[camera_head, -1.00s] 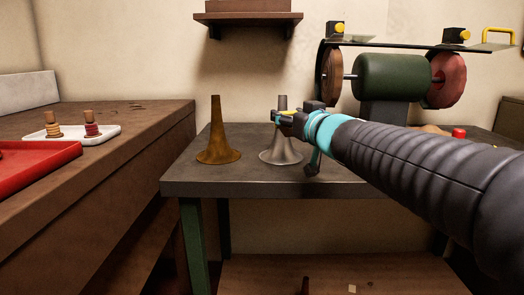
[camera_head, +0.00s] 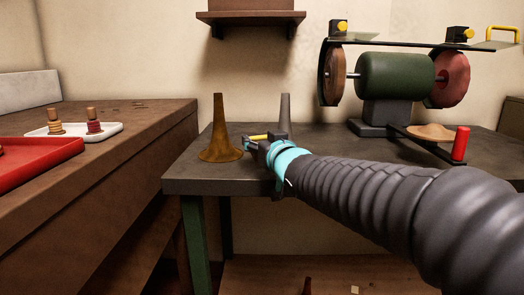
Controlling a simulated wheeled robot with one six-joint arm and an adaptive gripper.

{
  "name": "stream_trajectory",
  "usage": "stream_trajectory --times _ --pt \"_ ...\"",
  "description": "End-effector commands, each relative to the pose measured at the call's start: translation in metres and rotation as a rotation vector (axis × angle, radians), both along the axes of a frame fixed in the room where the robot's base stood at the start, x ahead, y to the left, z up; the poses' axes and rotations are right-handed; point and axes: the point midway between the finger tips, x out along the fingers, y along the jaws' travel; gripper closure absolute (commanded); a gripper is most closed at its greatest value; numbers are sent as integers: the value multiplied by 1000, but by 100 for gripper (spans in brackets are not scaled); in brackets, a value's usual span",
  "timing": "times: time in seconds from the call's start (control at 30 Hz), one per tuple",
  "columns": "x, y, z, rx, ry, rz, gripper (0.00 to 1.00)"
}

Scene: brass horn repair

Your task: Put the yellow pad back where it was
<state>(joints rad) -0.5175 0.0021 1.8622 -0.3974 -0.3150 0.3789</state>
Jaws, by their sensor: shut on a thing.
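My gripper (camera_head: 254,145) is low over the dark workbench, just right of the brown horn bell and in front of the silver bell. It is shut on a small yellow piece, which I take for the yellow pad (camera_head: 259,137); only a thin strip of it shows above the fingers. I cannot tell whether the pad touches the bench. The brown horn bell (camera_head: 218,140) stands upright, flared end down. The silver horn bell (camera_head: 285,108) is mostly hidden behind my gripper, with its narrow top showing.
A green grinder (camera_head: 395,75) with brown and red wheels stands at the back right. A tan disc (camera_head: 432,132) and a red cylinder (camera_head: 460,143) are in front of it. On the left counter are a white tray (camera_head: 110,128) with two spool-like pieces and a red tray (camera_head: 45,162).

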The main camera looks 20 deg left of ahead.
Motion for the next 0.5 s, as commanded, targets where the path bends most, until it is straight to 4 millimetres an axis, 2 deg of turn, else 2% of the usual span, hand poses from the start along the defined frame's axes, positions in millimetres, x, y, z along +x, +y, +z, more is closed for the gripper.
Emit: stream_trajectory --times 0.03,0.13,0.5 --pt "0 0 -9 0 1 0 100" --pt "0 0 -17 1 0 0 100" --pt "0 0 -21 1 -2 0 100"
